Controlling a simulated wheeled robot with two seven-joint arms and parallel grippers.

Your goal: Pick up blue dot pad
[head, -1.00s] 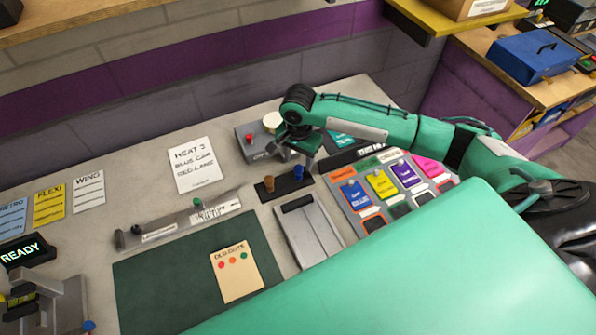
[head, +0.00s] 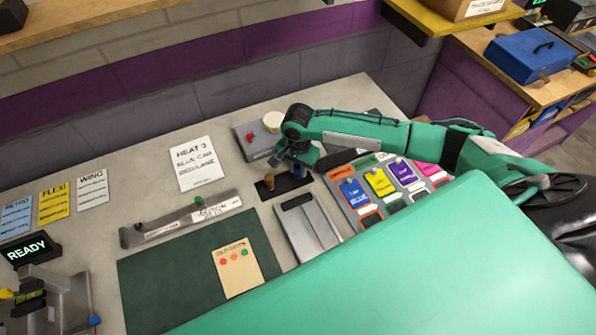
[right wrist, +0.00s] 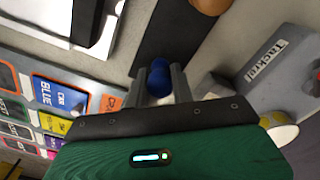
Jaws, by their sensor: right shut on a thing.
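The blue dot pad (right wrist: 158,78) is a small blue knobbed piece on a dark strip, seen in the right wrist view. My right gripper (right wrist: 158,84) is shut on it, one finger on each side. In the head view my right gripper (head: 297,162) is over the dark stand (head: 268,194), and the blue piece is mostly hidden beneath it. An orange-brown pad (head: 268,181) stands on the same strip, to the left. My left gripper is not clearly visible.
A grey box with a red knob (head: 250,137) and a white round pot (head: 272,122) stands behind the strip. A grey plate (head: 309,228) lies in front. The board of coloured cards (head: 380,181) is to the right. A green mat (head: 190,265) lies at left front.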

